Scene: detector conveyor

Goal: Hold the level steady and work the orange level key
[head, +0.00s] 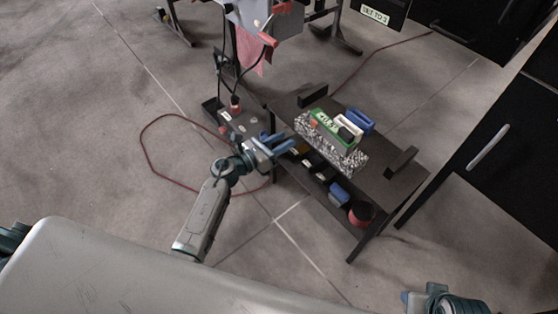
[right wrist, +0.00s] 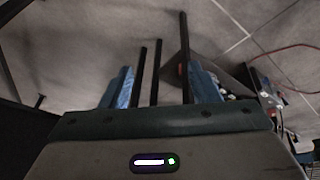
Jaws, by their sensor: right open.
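A green block with white lettering (head: 328,123) lies on a speckled slab (head: 340,158) on top of the dark stand. A small orange piece (head: 313,123) shows at its left end. I cannot tell for certain whether these are the level and its key. My left gripper (head: 279,143) is open beside the stand's left edge, left of the slab and apart from it, with nothing seen between its blue fingers. My right gripper (right wrist: 162,85) is open and empty in the right wrist view. Its arm shows only partly at the head view's lower right.
The dark stand (head: 390,178) has raised end blocks and a lower shelf with several items. A blue object (head: 358,120) lies behind the green block. A grey control box (head: 245,125) with a red knob stands left. Dark cabinets (head: 510,160) stand right. Red cable crosses the floor.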

